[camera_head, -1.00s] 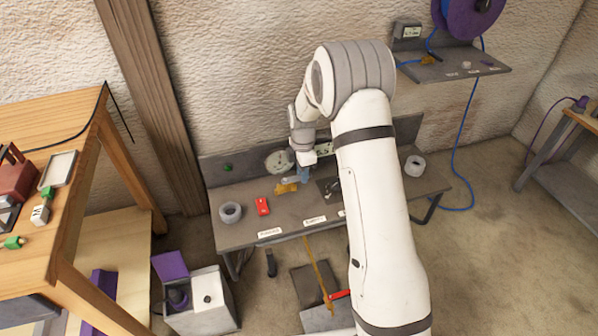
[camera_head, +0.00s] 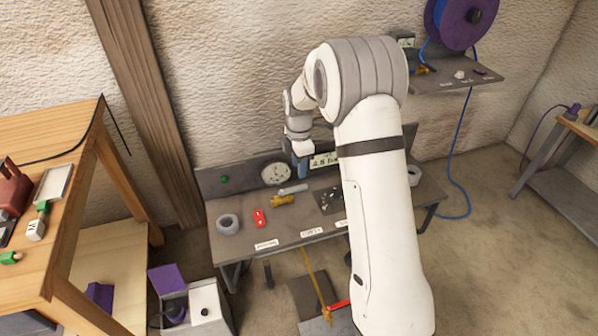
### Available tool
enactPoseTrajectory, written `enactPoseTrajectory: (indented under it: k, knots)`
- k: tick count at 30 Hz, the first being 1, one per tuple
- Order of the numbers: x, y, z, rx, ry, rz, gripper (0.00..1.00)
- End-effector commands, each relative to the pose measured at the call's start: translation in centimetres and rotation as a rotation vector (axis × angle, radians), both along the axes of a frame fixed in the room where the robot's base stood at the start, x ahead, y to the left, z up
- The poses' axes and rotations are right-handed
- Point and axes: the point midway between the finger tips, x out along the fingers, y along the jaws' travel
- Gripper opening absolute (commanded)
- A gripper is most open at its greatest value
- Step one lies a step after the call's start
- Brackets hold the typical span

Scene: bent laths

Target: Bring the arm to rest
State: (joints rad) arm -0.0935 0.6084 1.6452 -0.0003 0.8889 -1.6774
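My arm rises through the middle of the view and bends over at a grey elbow. Its wrist hangs down on the left side of the elbow, over the back of a grey workbench (camera_head: 232,250). My gripper (camera_head: 301,168) is small and dark at the wrist's lower end, above the bench top. Its fingers are too small and too close to the bench's back panel to show whether they are open or shut. No held thing can be made out.
A wooden table (camera_head: 75,195) stands at left. A wall shelf (camera_head: 455,82) with a purple spool (camera_head: 460,20) is at upper right.

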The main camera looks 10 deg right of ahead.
Motion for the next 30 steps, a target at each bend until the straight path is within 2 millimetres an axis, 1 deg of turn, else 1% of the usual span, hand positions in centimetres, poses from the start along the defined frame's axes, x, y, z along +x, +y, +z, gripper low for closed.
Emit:
enactPoseTrajectory:
  k: [14,17,20,23,24,27,30]
  knots:
    - [0.0,0.1,0.2,0.0,0.0,-0.001,0.38]
    - [-0.5,-0.1,1.2,0.001,-0.005,-0.032,0.38]
    - [-1.7,-0.5,3.6,0.003,-0.019,-0.116,0.38]
    - [-3.9,-1.1,6.9,0.007,-0.037,-0.253,0.38]
    - [-4.9,-1.3,8.3,0.01,-0.045,-0.316,0.38]
    - [-7.6,-2.0,11.3,0.019,-0.064,-0.472,0.38]
    - [-10.5,-2.6,14.0,0.03,-0.081,-0.627,0.38]
